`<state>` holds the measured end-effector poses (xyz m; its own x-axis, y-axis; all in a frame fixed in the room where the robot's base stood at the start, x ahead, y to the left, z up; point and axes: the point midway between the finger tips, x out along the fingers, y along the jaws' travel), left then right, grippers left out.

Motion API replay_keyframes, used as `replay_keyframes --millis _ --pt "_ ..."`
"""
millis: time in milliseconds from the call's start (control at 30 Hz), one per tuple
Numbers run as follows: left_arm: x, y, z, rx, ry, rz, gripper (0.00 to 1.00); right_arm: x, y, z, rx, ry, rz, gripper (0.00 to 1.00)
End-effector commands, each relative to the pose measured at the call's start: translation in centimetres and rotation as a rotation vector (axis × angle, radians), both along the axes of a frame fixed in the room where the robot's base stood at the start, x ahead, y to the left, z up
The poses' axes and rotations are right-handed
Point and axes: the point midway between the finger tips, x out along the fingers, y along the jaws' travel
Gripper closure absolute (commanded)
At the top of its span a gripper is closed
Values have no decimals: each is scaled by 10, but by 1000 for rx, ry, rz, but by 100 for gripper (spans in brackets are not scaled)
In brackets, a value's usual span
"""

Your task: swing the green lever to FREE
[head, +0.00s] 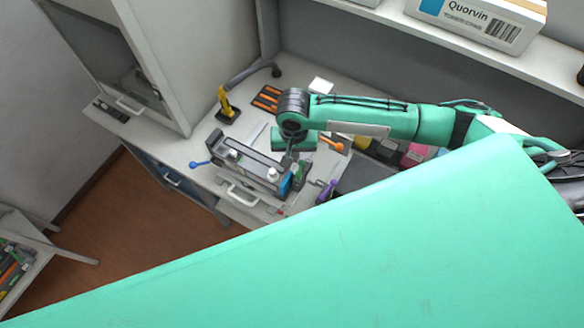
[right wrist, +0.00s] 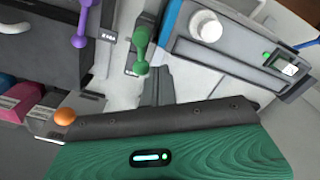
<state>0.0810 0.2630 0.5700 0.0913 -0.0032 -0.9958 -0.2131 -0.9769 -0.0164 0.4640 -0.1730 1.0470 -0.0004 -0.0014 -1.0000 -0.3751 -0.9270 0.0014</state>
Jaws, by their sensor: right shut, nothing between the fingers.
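The green lever (right wrist: 143,48) shows in the right wrist view as a rounded green handle standing by a grey slotted plate. Small labels lie beside it, too small to read surely. My right gripper (right wrist: 157,84) is shut and empty, its dark fingers just below the lever in that view; I cannot tell whether they touch it. In the head view my right gripper (head: 291,152) is over the right end of the grey device (head: 245,162), and the lever is hard to make out there. My left gripper is out of view.
A purple lever (right wrist: 82,25) stands left of the green one in the right wrist view. A white knob (right wrist: 205,26) is on the right, an orange ball (right wrist: 64,116) at lower left. A blue-tipped lever (head: 199,164) juts from the device's left side. A yellow-handled tool (head: 225,103) stands behind.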

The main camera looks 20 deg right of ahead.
Motion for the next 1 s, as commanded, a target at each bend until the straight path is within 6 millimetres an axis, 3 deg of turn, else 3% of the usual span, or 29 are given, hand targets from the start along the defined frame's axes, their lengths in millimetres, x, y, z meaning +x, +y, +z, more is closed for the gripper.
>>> replay_keyframes --millis 167,1000 --pt "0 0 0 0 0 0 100 0 0 3 1 0 0 100" --pt "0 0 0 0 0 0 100 0 1 67 2 -1 1 100"
